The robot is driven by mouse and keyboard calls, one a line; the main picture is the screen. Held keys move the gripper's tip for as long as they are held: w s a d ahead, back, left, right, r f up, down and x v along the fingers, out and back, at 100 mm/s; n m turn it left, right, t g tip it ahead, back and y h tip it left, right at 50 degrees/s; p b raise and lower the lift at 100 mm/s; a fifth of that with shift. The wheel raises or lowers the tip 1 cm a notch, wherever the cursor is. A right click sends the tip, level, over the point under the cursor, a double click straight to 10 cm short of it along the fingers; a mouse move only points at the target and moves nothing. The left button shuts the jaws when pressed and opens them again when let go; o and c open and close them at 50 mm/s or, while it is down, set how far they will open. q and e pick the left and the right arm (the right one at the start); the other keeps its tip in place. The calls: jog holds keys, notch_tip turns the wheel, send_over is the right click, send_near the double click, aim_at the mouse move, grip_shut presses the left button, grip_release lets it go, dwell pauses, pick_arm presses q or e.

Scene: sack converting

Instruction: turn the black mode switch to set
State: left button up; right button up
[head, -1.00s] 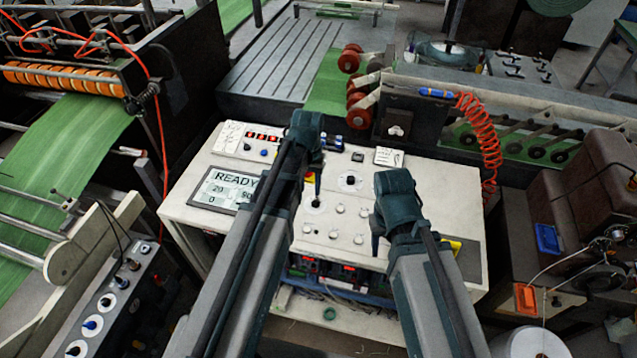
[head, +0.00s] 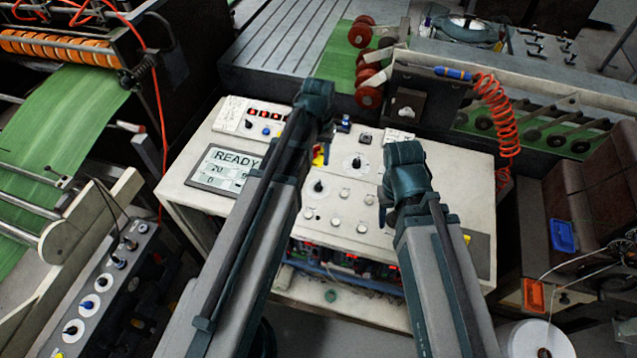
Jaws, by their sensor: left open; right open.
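The white control panel (head: 345,225) stands in front of me with a READY screen (head: 226,167) at its left. A black knob on a white round dial (head: 357,163) sits near the panel's middle. Another black knob (head: 318,187) is lower left of it, just right of my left arm. I cannot read the labels, so I cannot tell which is the mode switch. My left gripper (head: 322,150) is open above the panel, left of the upper knob; its arm hides part of the panel. My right gripper (head: 384,212) is open over the panel's right part, apart from both knobs.
Several pale buttons (head: 340,222) sit between my arms. An open lower shelf shows under the panel.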

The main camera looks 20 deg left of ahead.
aim_at(318, 184)
pick_arm(q)
notch_tip(318, 184, down, 12)
jog(key=b, duration=1.1)
pick_arm(e)
notch_tip(318, 184, down, 12)
pick_arm(q)
jog(key=shift+c, duration=0.3)
grip_shut()
